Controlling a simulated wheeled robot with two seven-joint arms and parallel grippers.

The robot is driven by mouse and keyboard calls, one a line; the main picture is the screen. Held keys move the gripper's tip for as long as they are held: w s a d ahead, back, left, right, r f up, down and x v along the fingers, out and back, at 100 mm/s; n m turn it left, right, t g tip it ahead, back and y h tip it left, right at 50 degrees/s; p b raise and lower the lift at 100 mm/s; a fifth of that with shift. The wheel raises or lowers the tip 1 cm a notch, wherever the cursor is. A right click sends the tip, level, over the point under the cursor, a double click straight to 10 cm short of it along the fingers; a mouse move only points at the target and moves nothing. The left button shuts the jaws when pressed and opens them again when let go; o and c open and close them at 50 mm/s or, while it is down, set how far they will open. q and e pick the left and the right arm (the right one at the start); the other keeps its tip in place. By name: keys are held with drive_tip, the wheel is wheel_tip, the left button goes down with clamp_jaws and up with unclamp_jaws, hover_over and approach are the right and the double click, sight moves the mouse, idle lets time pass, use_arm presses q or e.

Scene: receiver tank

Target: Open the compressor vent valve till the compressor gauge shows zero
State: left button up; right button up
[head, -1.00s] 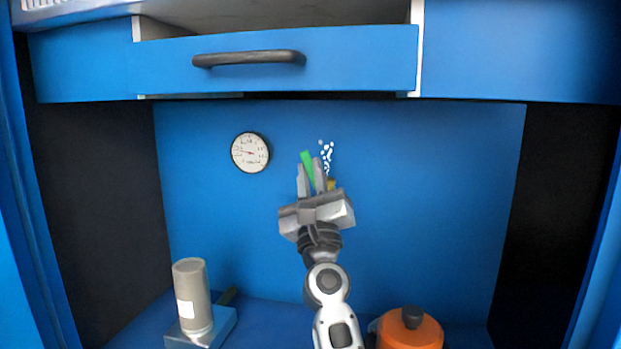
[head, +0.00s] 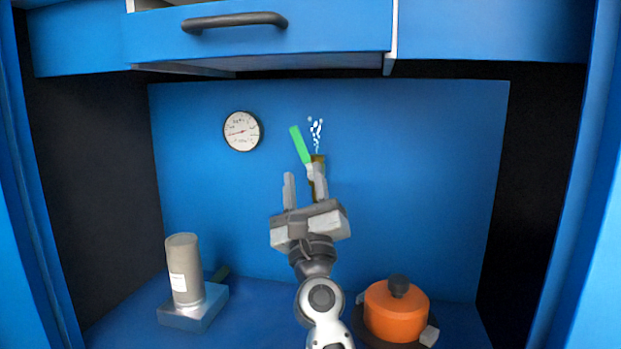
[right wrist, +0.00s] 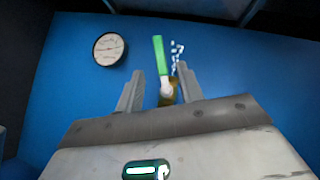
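The vent valve has a green lever (head: 300,145) that tilts up and left from a brass body (head: 318,178) on the blue back wall. White puffs (head: 316,130) show just above the valve. The round white gauge (head: 242,131) is left of the valve; its needle lies near level, and its numbers are too small to read. It also shows in the right wrist view (right wrist: 109,49). My right gripper (head: 304,182) is open just below the lever, its fingers apart with nothing held. In the right wrist view the lever (right wrist: 160,58) stands beyond and between the fingertips. My left gripper is out of view.
A blue drawer with a dark handle (head: 235,21) juts out above. A grey cylinder on a blue block (head: 192,306) stands at lower left. An orange pot (head: 396,312) stands at lower right. The wall around the valve is clear.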

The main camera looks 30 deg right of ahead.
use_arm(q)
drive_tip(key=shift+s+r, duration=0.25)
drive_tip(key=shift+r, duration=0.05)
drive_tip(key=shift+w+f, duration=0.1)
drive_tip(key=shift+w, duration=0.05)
